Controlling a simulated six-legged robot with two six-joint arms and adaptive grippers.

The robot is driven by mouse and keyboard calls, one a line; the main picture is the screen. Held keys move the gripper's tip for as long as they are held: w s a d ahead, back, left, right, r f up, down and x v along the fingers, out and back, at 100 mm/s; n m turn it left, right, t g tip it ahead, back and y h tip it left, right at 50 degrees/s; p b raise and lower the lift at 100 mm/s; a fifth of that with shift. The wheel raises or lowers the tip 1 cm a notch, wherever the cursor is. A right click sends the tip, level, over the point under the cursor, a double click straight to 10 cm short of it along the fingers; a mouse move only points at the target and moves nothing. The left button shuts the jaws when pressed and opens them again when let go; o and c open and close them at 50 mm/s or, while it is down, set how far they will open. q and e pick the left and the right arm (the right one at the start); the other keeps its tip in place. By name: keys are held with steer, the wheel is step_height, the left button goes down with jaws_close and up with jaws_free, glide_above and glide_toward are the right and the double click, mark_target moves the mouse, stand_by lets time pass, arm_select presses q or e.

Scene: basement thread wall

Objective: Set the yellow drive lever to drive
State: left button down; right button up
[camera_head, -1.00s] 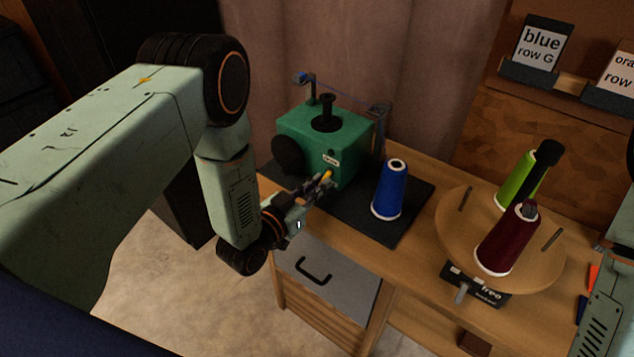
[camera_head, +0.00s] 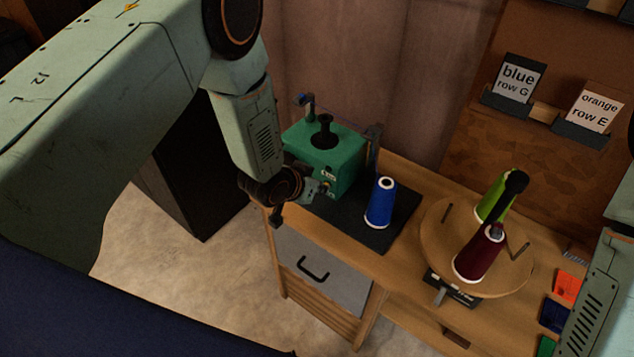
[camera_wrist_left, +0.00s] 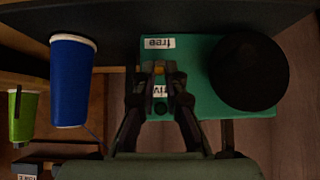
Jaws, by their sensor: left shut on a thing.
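The green winder box (camera_head: 345,155) stands on a dark mat at the back of the bench. Its yellow drive lever (camera_wrist_left: 159,68) shows as a small yellow piece between my left fingertips in the left wrist view. My left gripper (camera_wrist_left: 160,76) is shut on it, close against the box face; it also shows in the head view (camera_head: 325,188), where the arm covers much of that face. In the wrist view an upside-down "free" label (camera_wrist_left: 158,43) lies above the fingertips. A second label (camera_wrist_left: 160,91), partly hidden by the fingers, lies below. My right gripper is out of view.
A blue thread cone (camera_head: 380,204) stands on the mat right of the box. A round wooden turntable (camera_head: 437,243) holds green (camera_head: 493,199) and dark red (camera_head: 478,256) cones. A drawer (camera_head: 335,276) is below the bench. Cards stand on the back wall.

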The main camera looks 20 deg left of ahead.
arm_select(q)
steer(key=shift+w+r+g+p, duration=0.1)
steer(key=shift+r+g+p, duration=0.1)
steer(key=shift+g+p, duration=0.15)
stand_by(0.4)
steer(key=c, duration=1.4)
jaws_free()
steer(key=v, duration=1.2)
steer(key=shift+w+d, duration=0.2)
steer(key=shift+r, duration=0.15)
